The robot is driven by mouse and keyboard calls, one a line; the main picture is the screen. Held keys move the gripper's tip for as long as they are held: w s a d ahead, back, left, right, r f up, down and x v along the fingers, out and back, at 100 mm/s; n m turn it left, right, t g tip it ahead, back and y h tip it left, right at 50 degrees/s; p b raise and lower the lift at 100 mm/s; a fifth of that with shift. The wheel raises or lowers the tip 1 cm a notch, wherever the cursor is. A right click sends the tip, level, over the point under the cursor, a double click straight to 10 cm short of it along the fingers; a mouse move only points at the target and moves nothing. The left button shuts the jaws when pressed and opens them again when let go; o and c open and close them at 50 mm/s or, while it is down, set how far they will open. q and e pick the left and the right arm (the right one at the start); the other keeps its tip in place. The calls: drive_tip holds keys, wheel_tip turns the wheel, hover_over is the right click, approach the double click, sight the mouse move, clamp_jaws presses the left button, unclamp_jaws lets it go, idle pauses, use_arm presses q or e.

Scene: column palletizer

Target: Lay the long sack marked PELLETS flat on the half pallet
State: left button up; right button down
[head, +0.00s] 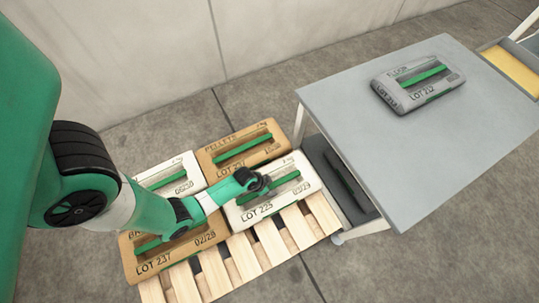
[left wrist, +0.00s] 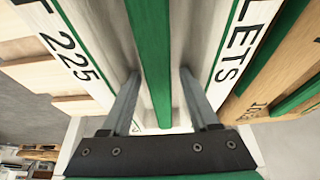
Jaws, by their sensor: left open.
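A white sack (head: 275,203) marked LOT 225 lies flat on the wooden half pallet (head: 243,257), at the right of the group there. In the left wrist view this white sack (left wrist: 98,42) shows "225" and letters ending in "LETS". My left gripper (head: 262,183) is right at its top, open, with the two fingers (left wrist: 160,74) on either side of its green strip. My arm hides part of the sack. A brown sack (head: 220,152), whose print also looks like PELLETS, lies behind it. My right gripper is not in view.
Another white sack (head: 178,166) and a brown sack (head: 130,268) lie on the pallet's left side. The front slats are bare. A grey table (head: 350,100) stands close at the right, with a grey sack (head: 415,86) on it.

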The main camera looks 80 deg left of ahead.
use_arm(q)
drive_tip(key=p+v, duration=0.9)
drive_tip(key=v, duration=0.3)
drive_tip(key=shift+p, duration=0.35)
drive_tip(key=shift+s, duration=0.1)
